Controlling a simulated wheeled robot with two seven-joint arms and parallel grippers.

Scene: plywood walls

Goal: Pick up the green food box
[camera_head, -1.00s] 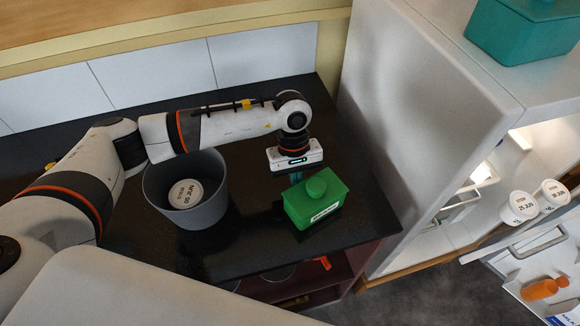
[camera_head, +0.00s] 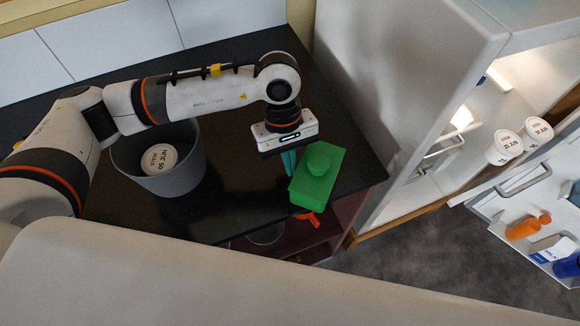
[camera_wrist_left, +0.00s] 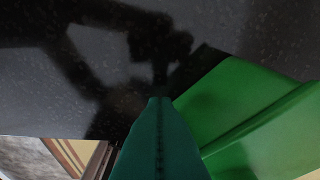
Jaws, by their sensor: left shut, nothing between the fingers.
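The green food box (camera_head: 316,184) has a lid with a round knob and stands near the front right corner of the dark counter (camera_head: 232,212). In the left wrist view the green box (camera_wrist_left: 262,115) fills the right side. My left gripper (camera_head: 289,162) points down just left of the box, its teal fingers shut with nothing between them. In the left wrist view the shut fingers (camera_wrist_left: 160,130) are beside the box; I cannot tell whether they touch it. My right gripper is not in view.
A grey bin (camera_head: 162,183) with a white-lidded tub (camera_head: 158,158) inside stands on the counter to the left. A white fridge (camera_head: 400,90) stands right of the counter, its door (camera_head: 520,215) open. White tubs (camera_head: 504,147) and an orange bottle (camera_head: 524,228) sit there.

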